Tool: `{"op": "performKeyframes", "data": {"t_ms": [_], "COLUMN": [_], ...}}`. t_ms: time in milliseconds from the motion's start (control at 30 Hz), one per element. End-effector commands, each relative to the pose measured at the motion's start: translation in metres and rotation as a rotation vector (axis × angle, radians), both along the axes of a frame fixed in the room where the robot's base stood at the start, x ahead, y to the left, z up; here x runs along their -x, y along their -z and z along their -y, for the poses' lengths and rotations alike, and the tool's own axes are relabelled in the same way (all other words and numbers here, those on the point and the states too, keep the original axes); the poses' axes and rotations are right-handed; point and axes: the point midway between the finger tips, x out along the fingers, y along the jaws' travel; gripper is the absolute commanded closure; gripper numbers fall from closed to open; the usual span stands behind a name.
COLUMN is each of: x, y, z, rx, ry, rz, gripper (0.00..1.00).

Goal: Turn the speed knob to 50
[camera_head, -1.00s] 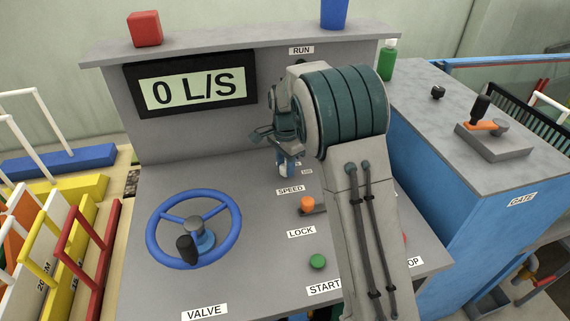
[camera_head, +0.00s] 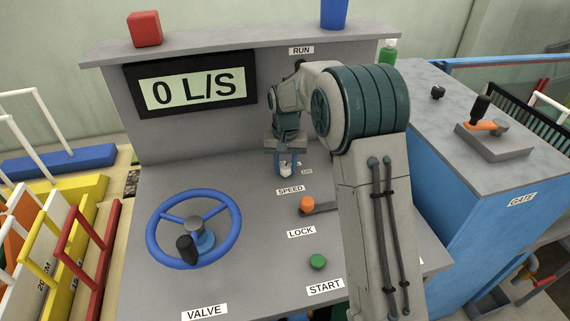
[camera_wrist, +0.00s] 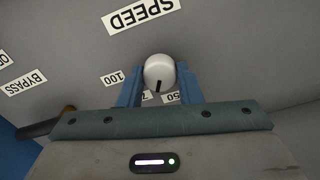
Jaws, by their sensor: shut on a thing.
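The speed knob (camera_wrist: 159,72) is a round white knob with a dark pointer line, on the grey panel by the SPEED label (camera_wrist: 141,13). My gripper (camera_wrist: 160,84) is shut on the knob, one blue finger on each side. In the head view the gripper (camera_head: 287,168) reaches down onto the knob (camera_head: 286,171), just above the SPEED label.
A blue valve wheel (camera_head: 235,225) stands on the panel at left. The orange lock lever (camera_head: 307,204) and green start button (camera_head: 317,262) are in front of the knob. The display (camera_head: 192,90) behind reads 0 L/S. A BYPASS label (camera_wrist: 26,82) shows in the wrist view.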

Motion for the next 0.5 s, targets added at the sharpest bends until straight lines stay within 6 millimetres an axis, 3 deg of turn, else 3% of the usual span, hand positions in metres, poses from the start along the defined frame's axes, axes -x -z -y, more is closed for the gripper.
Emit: {"op": "performKeyframes", "data": {"t_ms": [500], "x": [-0.0004], "y": [-0.0012], "z": [-0.0004], "rx": [-0.001], "ry": [-0.406], "rz": [0.002], "gripper": [0.91]}}
